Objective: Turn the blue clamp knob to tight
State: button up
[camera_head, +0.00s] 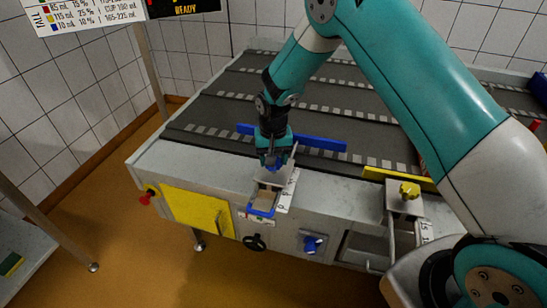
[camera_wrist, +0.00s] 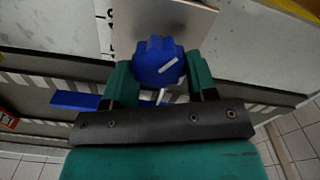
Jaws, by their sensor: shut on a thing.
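The blue clamp knob (camera_wrist: 158,58) is lobed, with a white pointer line slanting toward the upper right in the wrist view. It sits on a grey bracket on the near edge of the conveyor machine. My gripper (camera_wrist: 160,78) has one green finger on each side of the knob and is shut on it. In the head view my gripper (camera_head: 274,152) points down onto the bracket, and the knob (camera_head: 269,163) is mostly hidden by it. A white plate with dark marks (camera_head: 288,190) stands beside the bracket. The marks are too small to read.
A blue guide bar (camera_head: 320,144) lies behind my gripper over the dark belt. A yellow knob (camera_head: 410,190) on another bracket stands to the right, near my arm. The front panel has another blue knob (camera_head: 312,243), a black handwheel (camera_head: 255,242) and a yellow door (camera_head: 198,210).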

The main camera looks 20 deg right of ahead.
jog(key=o, duration=0.9)
jog(key=shift+r, duration=0.1)
jog(key=shift+r+b, duration=0.75)
jog(key=shift+r, duration=7.95)
jog(key=s+a+r+n, duration=0.1)
jog(key=s+r, duration=0.1)
jog(key=s, duration=0.2)
jog(key=s+a+r+n+y, duration=0.1)
jog(key=s+r+n, duration=0.1)
jog(key=s, duration=0.3)
jog(key=s+a+r+n, duration=0.1)
jog(key=s+r, duration=0.2)
jog(key=s, duration=0.1)
jog(key=shift+s+n+y, duration=0.3)
jog(key=shift+s+y, duration=0.05)
jog(key=shift+y, duration=0.05)
jog(key=s+n, duration=0.1)
jog(key=s, duration=0.5)
jog(key=s+a+n+y, duration=0.1)
jog(key=s+n, duration=0.1)
jog(key=s, duration=0.4)
jog(key=s+a+r+n+y, duration=0.1)
jog(key=s+n, duration=0.1)
jog(key=s, duration=0.4)
